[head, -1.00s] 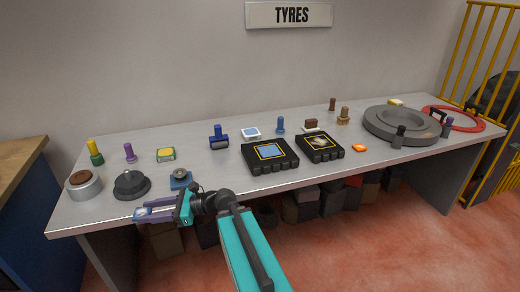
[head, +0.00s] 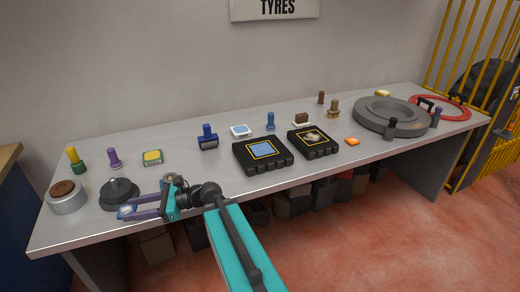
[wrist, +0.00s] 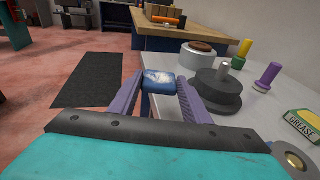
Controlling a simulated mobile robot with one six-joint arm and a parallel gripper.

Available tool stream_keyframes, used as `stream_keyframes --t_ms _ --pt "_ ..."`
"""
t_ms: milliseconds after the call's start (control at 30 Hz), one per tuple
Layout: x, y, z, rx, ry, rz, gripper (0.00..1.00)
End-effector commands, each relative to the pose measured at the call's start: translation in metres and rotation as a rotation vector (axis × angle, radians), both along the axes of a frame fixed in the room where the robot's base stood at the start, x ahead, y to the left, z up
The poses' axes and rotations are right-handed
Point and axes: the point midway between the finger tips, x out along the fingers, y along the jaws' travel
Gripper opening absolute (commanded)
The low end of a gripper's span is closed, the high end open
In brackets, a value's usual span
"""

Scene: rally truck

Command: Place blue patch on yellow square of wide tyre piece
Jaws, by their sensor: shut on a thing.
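My gripper (head: 127,211) is shut on a small blue patch (wrist: 160,83) with a pale whitish mark on it, gripped between the purple fingertips. It is near the table's front left edge, in front of the black dome-shaped piece. Two black chunky tyre pieces lie mid-table in the head view. The left, larger one (head: 240,154) has a yellow square outline with a blue face inside. The right one (head: 325,150) has a yellow square outline with a greyish, worn-looking mark inside. My gripper is well to the left of both. Neither shows in the wrist view.
The black dome piece (head: 119,194) with a knob stands close by the gripper. A silver round tin (head: 66,203), a green-yellow grease box (head: 152,158) and a blue-handled roller (head: 207,138) stand on the table. A grey wheel (head: 390,118) lies at right. The front strip right of the gripper is mostly clear.

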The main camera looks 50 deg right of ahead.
Motion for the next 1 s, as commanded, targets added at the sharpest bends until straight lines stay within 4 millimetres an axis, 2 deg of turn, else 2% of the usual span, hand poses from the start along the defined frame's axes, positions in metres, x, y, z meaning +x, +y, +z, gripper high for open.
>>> stream_keyframes --t_ms 267,367,467,667,1000 --pt "0.0 0.009 0.0 0.0 0.0 0.011 0.2" --pt "0.002 0.002 0.001 0.0 0.0 0.001 0.2" --pt "0.003 -0.012 0.001 0.0 0.0 -0.023 0.2" --pt "0.006 -0.066 0.004 0.0 0.0 -0.109 0.2" --pt "-0.004 -0.18 0.01 -0.001 0.0 -0.287 0.2"
